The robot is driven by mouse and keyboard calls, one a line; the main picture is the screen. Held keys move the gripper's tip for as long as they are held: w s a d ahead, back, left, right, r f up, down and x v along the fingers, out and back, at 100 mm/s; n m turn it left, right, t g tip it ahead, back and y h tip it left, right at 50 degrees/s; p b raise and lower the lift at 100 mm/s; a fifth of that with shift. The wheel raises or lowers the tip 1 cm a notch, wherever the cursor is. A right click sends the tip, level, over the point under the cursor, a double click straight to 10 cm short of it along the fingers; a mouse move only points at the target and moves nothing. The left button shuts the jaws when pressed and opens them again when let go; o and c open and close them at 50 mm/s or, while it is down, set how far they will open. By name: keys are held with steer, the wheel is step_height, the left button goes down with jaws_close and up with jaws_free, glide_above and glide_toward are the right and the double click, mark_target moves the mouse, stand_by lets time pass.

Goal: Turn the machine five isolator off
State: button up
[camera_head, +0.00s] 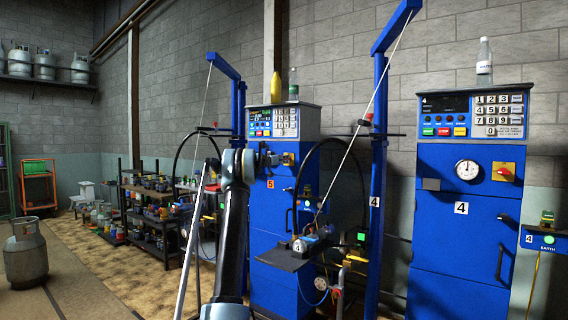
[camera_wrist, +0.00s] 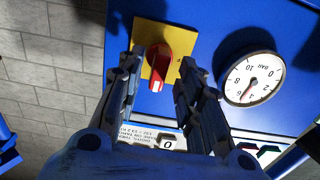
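Machine five (camera_head: 270,220) is the blue cabinet with an orange 5 label in the head view. Its isolator is a red knob (camera_wrist: 158,68) on a yellow plate (camera_wrist: 145,38) in the wrist view, which shows the panel upside down. The knob's grip runs nearly up and down in that picture, slightly tilted. My gripper (camera_wrist: 158,72) is open, with one finger on each side of the knob and gaps visible between them. In the head view my gripper (camera_head: 270,158) is at the isolator (camera_head: 288,159), partly covering it.
A pressure gauge (camera_wrist: 252,78) sits close beside the right finger in the wrist view. Machine four (camera_head: 465,220) has its own isolator (camera_head: 503,172). A blue post (camera_head: 378,150) stands between the machines. A small shelf (camera_head: 285,258) juts out below my arm.

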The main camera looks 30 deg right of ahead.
steer(key=shift+x, duration=1.3)
jaws_close()
